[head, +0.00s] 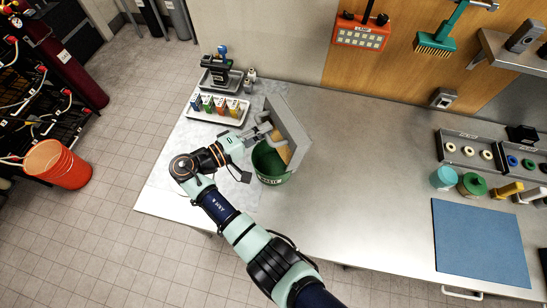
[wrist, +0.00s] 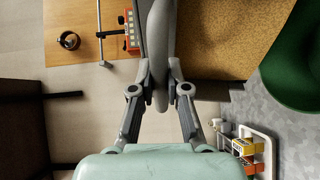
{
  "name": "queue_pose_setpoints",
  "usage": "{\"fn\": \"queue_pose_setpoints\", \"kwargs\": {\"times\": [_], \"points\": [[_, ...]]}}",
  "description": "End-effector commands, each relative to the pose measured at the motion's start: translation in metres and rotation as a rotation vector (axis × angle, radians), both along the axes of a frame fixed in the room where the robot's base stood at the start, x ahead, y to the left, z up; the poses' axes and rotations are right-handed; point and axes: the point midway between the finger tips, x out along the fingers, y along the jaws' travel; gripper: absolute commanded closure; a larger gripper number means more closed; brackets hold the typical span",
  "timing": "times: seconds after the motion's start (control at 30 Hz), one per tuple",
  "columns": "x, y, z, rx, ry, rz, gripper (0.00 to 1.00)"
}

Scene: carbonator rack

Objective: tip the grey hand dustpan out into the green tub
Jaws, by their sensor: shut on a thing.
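My gripper (head: 262,133) is shut on the handle of the grey hand dustpan (head: 290,124). In the wrist view the grey handle (wrist: 158,45) runs between the two fingers (wrist: 158,88). The dustpan is held steeply tilted, beside and over the back right of the green tub (head: 268,178). Tan granular material (head: 285,154) shows at its lower side, above the tub's rim; it fills much of the upper wrist view (wrist: 235,35). The green tub (wrist: 295,75) shows at the right there. The tub's inside is partly hidden, so I cannot tell how much material is in it.
A white tray of small coloured boxes (head: 218,120) lies left of the tub, with a dark device (head: 218,72) behind it. The metal bench (head: 360,170) is clear to the right, up to a blue mat (head: 480,245). An orange bucket (head: 57,165) stands on the floor.

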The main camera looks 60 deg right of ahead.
Motion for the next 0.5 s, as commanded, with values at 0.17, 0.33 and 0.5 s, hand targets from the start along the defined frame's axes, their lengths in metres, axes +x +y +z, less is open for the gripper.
{"fn": "queue_pose_setpoints", "kwargs": {"times": [0.17,0.33,0.5], "points": [[0.000,0.000,0.001,0.000,-0.001,0.000,1.00],[0.002,0.002,-0.005,-0.016,0.013,0.001,1.00],[0.008,0.010,-0.014,-0.077,0.056,0.002,1.00]]}}
